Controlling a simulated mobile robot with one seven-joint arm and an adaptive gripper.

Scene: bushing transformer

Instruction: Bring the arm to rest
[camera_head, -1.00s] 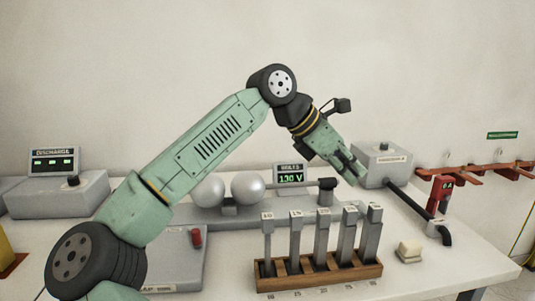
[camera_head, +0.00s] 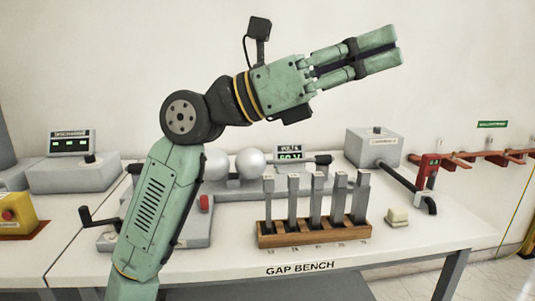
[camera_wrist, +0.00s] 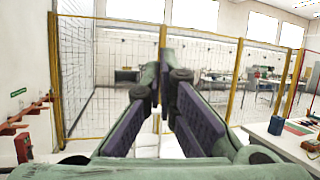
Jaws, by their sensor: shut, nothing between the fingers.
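My green arm rises at the left of the bench in the head view, with its wrist bent toward the upper right. My gripper (camera_head: 391,48) is high above the bench, in front of the bare wall, pointing right and slightly up. It is shut with nothing held and touches nothing. In the wrist view my gripper (camera_wrist: 166,98) points toward a yellow-framed mesh fence (camera_wrist: 100,70), with the room beyond it.
The gap bench (camera_head: 390,262) carries a wooden rack (camera_head: 313,238) of several grey bars, two silver spheres (camera_head: 250,163), a grey box (camera_head: 374,147), a red clamp-like part (camera_head: 428,172) and a pale block (camera_head: 397,217). A yellow emergency-stop box (camera_head: 15,215) is at left.

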